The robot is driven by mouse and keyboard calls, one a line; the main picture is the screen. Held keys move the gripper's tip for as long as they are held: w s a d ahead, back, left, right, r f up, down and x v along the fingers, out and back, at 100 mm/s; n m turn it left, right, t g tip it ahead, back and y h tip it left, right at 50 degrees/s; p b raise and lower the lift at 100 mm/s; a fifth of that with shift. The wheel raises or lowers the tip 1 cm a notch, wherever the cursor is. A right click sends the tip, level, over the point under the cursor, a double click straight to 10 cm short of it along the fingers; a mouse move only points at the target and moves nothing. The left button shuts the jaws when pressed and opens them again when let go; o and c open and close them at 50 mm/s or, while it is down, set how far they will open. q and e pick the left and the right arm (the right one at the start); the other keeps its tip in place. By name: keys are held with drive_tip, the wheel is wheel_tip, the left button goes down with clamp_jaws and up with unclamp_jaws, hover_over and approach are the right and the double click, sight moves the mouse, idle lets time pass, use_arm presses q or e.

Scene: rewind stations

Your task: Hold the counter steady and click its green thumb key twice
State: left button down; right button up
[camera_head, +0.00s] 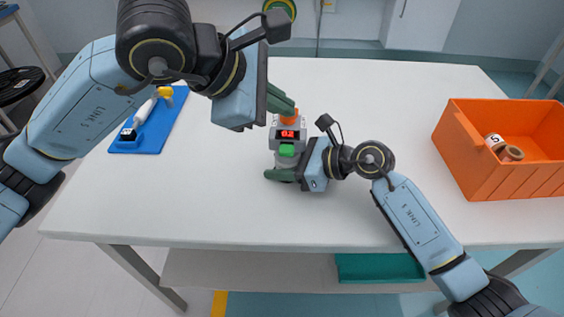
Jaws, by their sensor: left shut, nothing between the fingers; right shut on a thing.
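The counter (285,134) is a small grey device near the middle of the white table, with a lit red display. Its green thumb key (286,151) faces up on the near side, below the display in the picture. My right gripper (284,172) comes in from the right and is shut on the counter; one green finger shows along its near side. My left gripper (286,106) is shut and empty, with its green fingers above the far end of the counter. An orange part (289,117) shows beside its fingertips. I cannot tell whether they touch the counter; no finger covers the green key.
A blue tray (155,140) with a white-and-yellow tool lies at the left of the table (200,200), partly behind my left arm. An orange crate (490,165) with small rolls stands at the right. The table's front middle is clear. A teal bin (378,268) sits on the lower shelf.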

idle(0.4)
drive_tip(key=o, duration=1.2)
drive_tip(key=shift+c, duration=0.2)
